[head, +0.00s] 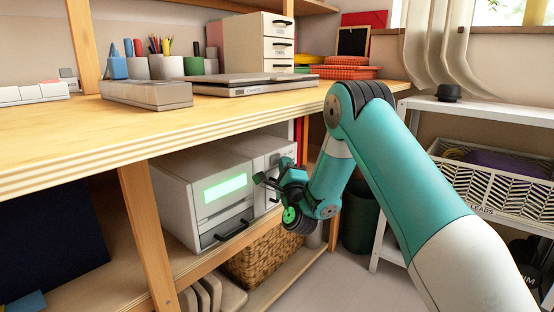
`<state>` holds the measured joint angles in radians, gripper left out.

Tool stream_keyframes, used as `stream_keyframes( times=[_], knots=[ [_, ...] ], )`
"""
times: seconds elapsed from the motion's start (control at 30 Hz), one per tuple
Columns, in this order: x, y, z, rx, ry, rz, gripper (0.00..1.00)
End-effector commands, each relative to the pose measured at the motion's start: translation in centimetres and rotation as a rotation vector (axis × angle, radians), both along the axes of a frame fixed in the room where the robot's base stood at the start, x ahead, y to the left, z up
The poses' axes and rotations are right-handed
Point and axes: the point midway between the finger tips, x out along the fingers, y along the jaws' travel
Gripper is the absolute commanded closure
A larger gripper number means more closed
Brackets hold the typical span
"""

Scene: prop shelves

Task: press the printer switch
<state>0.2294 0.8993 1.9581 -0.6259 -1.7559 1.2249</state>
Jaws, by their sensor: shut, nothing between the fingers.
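A white boxy printer (172,198) sits on the shelf below the wooden worktop. Its front has a lit green display (225,187), slots below it and a dark handle (224,236). A second pale grey unit (262,147) stands beside it on the right. My gripper (260,180) is shut and empty, its tips pointing left at the right edge of the printer's front. I cannot tell whether the tips touch it. I cannot make out a switch; my gripper and wrist hide part of the fronts there.
The worktop (60,135) overhangs the printer. A wooden post (149,235) stands close to its left. A wicker basket (255,262) sits below. A dark bin (360,222) and a white rack (490,108) are to the right. Some floor (350,280) is clear.

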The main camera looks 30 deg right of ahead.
Motion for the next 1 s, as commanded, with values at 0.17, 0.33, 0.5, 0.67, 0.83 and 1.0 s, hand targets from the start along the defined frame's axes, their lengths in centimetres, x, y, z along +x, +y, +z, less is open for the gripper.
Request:
stream_keyframes(
  times=[0.17,0.33,0.5,0.67,0.83,1.0],
  knots=[
    [-0.01,0.02,-0.05,0.000,0.000,0.000,1.00],
    [0.04,0.03,-0.02,0.000,0.000,0.000,1.00],
    [0.20,0.09,-0.01,-0.001,0.001,0.000,1.00],
    [0.36,0.14,-0.01,-0.001,0.001,0.000,1.00],
    [0.54,0.21,0.03,0.000,0.000,0.000,1.00],
    [0.72,0.28,0.03,0.000,0.000,0.000,1.00]
  ],
)
